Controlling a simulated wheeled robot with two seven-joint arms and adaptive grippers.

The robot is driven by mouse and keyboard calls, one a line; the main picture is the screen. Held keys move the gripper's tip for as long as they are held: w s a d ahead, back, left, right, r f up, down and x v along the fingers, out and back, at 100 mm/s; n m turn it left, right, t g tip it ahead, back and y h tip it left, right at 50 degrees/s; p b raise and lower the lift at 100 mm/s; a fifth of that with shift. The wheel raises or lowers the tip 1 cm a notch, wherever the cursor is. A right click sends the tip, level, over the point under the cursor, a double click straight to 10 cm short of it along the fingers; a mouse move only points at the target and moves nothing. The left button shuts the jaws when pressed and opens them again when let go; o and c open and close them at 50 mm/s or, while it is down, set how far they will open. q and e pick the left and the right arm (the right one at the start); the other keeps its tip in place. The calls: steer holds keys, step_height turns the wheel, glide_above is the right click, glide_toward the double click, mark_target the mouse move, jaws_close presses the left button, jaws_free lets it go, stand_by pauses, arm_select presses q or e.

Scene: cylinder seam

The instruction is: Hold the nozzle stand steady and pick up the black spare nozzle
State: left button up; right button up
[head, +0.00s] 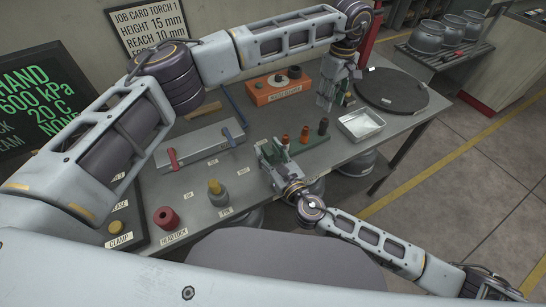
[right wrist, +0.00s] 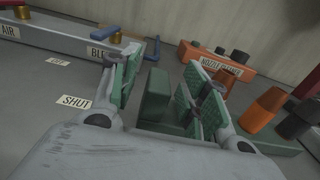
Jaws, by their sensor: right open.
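The green nozzle stand (head: 312,141) sits near the front edge of the grey bench. It carries an orange nozzle (head: 285,141), a brown one (head: 304,135) and a dark one (head: 323,126) at its far end that looks like the black spare. My right gripper (head: 268,154) is at the stand's near end. In the right wrist view its open jaws (right wrist: 155,95) stand either side of a green upright block (right wrist: 156,98), with gaps visible. My left gripper (head: 325,103) hangs beyond the stand, pointing down and apart from the dark nozzle; its jaw opening is unclear.
An orange nozzle cleaner box (head: 277,87) stands at the back. A metal tray (head: 361,125) and a black round plate (head: 392,90) lie to the right of the stand. A grey valve panel (head: 200,146) with red and blue levers lies to the left.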

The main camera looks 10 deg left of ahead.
steer(key=shift+w+a, duration=0.25)
steer(key=shift+w, duration=0.05)
steer(key=shift+c, duration=0.4)
jaws_close()
